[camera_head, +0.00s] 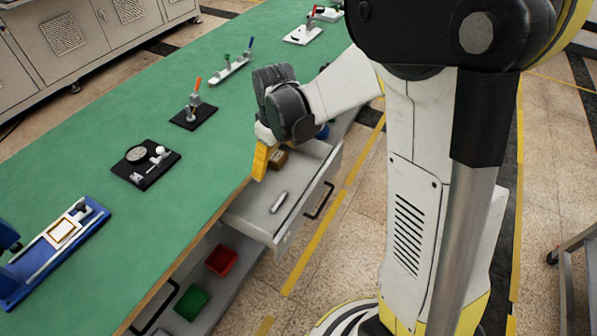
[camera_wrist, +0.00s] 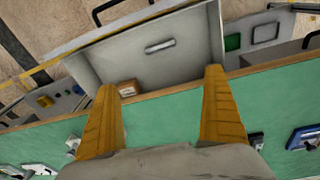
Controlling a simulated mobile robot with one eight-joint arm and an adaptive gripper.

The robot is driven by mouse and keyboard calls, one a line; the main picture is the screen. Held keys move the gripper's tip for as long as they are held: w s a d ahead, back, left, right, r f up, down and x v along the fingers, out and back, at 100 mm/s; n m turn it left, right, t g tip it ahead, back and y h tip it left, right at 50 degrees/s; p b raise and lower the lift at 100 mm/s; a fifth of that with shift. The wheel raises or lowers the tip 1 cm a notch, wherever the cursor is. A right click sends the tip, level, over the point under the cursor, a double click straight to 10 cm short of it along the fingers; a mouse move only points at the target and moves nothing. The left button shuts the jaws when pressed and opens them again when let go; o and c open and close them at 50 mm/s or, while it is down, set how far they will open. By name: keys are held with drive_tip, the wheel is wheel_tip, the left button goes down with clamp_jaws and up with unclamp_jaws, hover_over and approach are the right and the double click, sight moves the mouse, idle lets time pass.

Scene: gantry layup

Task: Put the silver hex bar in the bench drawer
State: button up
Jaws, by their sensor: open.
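The silver hex bar (camera_head: 278,202) lies on the floor of the open bench drawer (camera_head: 252,215). In the wrist view the bar (camera_wrist: 160,46) lies flat in the drawer (camera_wrist: 190,62), apart from the drawer walls. My gripper (camera_head: 260,160) is above the bench's front edge, by the back of the drawer, and does not touch the bar. In the wrist view the two yellow fingers of my gripper (camera_wrist: 162,90) are wide apart with nothing between them.
A small brown box (camera_head: 278,158) sits in the drawer's back corner. Fixtures, including a black dial-gauge plate (camera_head: 146,165) and a blue vise (camera_head: 55,250), stand on the green bench top (camera_head: 150,215).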

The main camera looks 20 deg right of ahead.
drive_tip(key=s+r+m+t, duration=0.5)
drive_tip(key=s+r, duration=0.8)
drive_tip(key=s, duration=0.4)
drive_tip(key=shift+s+r+m+t, duration=0.3)
